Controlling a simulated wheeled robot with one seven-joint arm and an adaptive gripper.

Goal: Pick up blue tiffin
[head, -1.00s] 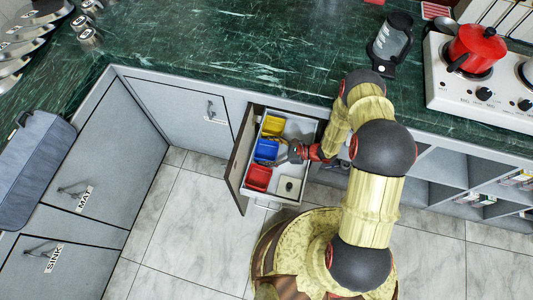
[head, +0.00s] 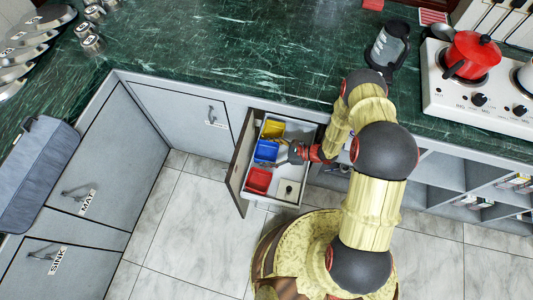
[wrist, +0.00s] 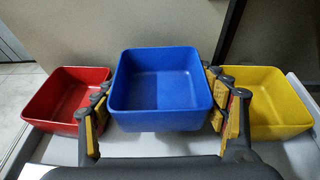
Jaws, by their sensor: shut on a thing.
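The blue tiffin (wrist: 163,84) is an open square box in the middle of the wrist view, between the red and yellow boxes. It also shows in the head view (head: 266,150), inside an open drawer. My gripper (wrist: 163,112) has a finger on each side of the blue tiffin and is shut on it. In the head view my gripper (head: 281,159) reaches into the drawer from the right. Whether the tiffin is clear of the drawer floor cannot be told from the head view.
A red box (head: 257,181) and a yellow box (head: 273,128) stand close on either side in the drawer (head: 298,205). The counter (head: 230,50) is above; a stove with a red pot (head: 474,55) is far right.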

